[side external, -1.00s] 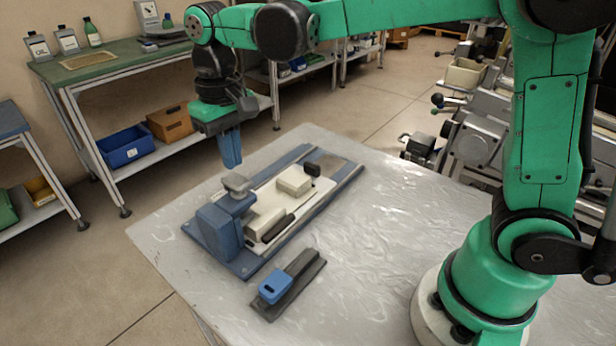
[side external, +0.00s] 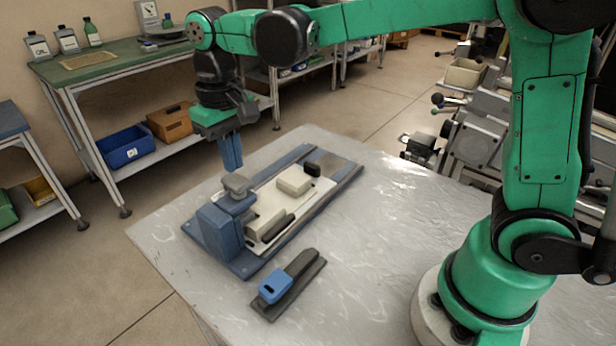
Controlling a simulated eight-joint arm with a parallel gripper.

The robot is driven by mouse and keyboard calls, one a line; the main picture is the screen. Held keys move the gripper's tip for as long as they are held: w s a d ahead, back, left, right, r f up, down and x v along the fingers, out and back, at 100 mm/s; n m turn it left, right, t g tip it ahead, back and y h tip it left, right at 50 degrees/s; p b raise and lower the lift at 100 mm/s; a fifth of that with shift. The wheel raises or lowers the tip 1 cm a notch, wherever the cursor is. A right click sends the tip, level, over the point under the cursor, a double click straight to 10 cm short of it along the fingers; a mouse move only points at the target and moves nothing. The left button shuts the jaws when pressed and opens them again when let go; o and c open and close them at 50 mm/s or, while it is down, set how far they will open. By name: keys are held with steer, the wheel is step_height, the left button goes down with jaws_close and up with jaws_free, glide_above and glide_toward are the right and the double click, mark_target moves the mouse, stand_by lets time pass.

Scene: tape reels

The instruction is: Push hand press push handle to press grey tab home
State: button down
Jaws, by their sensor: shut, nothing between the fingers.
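The hand press (side external: 222,235) is a blue block at the near left end of a blue base plate on the table. A grey block (side external: 236,184), which looks like the push handle or the grey tab, sits on top of it; I cannot tell which. A cream plate with cream blocks (side external: 294,181) and a black knob (side external: 312,169) lies along the base. My gripper (side external: 232,166) points down with its blue fingers together and empty.
A dark holder with a blue slotted piece (side external: 275,287) lies in front of the press. The grey table (side external: 390,255) is clear to the right. A green-topped bench (side external: 110,62) stands behind, and machinery (side external: 475,140) stands at the back right.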

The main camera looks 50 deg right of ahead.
steer(key=shift+f, duration=1.5)
stand_by(5.3)
steer(key=shift+r, duration=3.55)
